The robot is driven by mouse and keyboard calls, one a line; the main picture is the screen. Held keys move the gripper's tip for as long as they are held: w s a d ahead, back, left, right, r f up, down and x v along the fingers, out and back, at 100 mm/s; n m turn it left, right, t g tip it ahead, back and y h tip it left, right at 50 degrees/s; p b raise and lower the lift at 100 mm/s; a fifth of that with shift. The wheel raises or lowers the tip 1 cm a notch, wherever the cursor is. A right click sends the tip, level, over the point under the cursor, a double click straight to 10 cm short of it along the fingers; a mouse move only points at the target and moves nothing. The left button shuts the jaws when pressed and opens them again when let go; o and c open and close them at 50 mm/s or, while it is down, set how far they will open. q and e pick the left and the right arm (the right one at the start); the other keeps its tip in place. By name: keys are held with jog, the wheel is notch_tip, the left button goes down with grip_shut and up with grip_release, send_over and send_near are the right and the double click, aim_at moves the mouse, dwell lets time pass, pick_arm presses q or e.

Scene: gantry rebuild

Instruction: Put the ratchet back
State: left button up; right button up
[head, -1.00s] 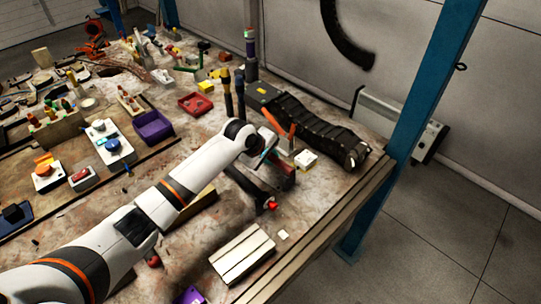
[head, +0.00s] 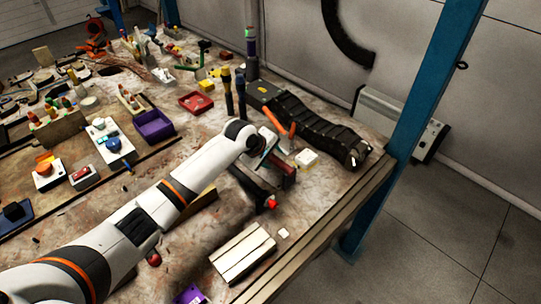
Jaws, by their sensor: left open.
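My left arm reaches in from the lower left, and its wrist ends over the middle of the bench. The left gripper (head: 266,160) is open and low over the bench, partly hidden by its own wrist. Close beside it is a dark tool-like piece with a red end (head: 271,203); I cannot tell whether this is the ratchet or whether the gripper touches it. A dark red block (head: 284,174) stands right by the gripper. No ratchet can be made out for certain. My right gripper is not in view.
A black cable chain (head: 316,128) and orange-handled tool (head: 275,119) lie beyond the gripper. A white box (head: 307,158) is to its right. A slatted pale block (head: 244,254) lies nearer. Purple (head: 153,125) and red (head: 195,103) trays stand to the left. The blue post (head: 405,120) rises at right.

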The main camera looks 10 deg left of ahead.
pick_arm(q)
jog(key=shift+r, duration=0.1)
jog(key=b+v, duration=0.1)
jog(key=v, duration=1.1)
jog(key=shift+b, duration=0.35)
